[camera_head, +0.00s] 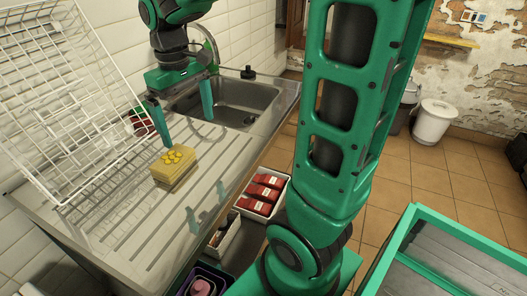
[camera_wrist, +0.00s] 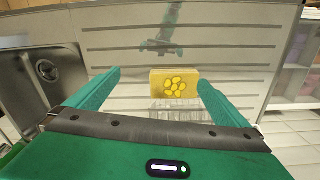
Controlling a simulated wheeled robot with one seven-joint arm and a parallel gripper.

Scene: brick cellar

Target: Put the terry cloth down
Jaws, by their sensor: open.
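The terry cloth (camera_head: 175,168) appears as a thick yellow folded block with brighter yellow round spots on top. It lies on the ribbed steel drainboard (camera_head: 215,165), left of the sink. My gripper (camera_head: 187,130) is open and empty, with its two green fingers apart, above the drainboard and behind the cloth in the head view. In the wrist view the cloth (camera_wrist: 174,84) shows beyond and between the fingertips of my gripper (camera_wrist: 158,80), nearer the right finger. I see no finger touching it.
A white wire dish rack (camera_head: 75,110) stands left of the cloth. The sink basin (camera_head: 235,103) is behind my gripper. A white crate with red packets (camera_head: 264,193) is below the counter edge. Free drainboard lies around the cloth.

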